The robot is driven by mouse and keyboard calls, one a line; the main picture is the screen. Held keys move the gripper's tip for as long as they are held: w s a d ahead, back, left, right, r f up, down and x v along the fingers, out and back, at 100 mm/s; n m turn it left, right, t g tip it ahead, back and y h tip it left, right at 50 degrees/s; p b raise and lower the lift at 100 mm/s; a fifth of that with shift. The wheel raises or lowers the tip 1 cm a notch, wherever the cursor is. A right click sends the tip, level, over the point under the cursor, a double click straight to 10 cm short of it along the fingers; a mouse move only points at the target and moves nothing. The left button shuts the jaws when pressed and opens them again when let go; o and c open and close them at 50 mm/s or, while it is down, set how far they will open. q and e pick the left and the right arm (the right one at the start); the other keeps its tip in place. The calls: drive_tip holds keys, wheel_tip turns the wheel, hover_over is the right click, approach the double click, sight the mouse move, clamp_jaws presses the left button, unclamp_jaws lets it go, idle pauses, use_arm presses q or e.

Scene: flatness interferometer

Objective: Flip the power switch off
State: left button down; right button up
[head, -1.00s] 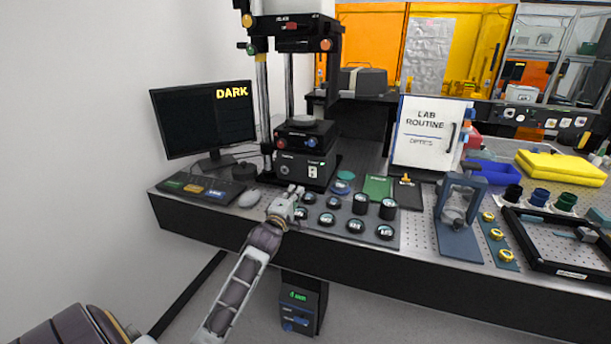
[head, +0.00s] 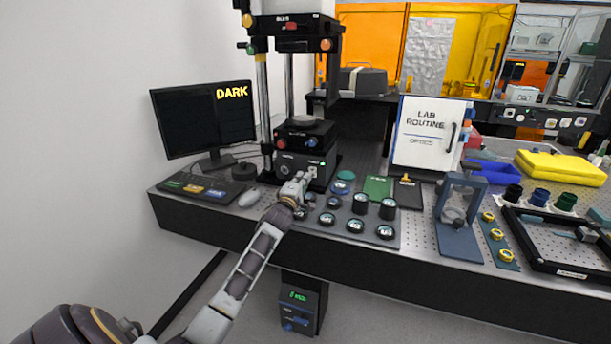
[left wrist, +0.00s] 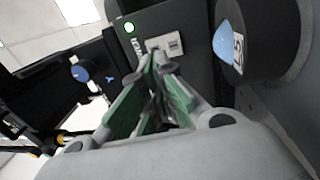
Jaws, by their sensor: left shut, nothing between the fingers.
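The power switch is on a light plate (head: 313,170) on the front of the black base unit (head: 290,165) of the interferometer. The closed tips also show in the left wrist view (left wrist: 158,60) and partly cover the plate. I cannot tell whether they touch it, or the switch's position. My right gripper is not in view.
Several black-rimmed optics (head: 327,218) stand on the bench just right of my left gripper. A monitor (head: 203,118) reading DARK and a keyboard (head: 202,189) are at left. A black round optic (left wrist: 268,40) is close on the right in the left wrist view.

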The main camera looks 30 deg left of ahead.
sight(313, 172)
use_arm(q)
drive_tip(key=shift+x, duration=1.45)
drive_tip(key=shift+r, duration=0.1)
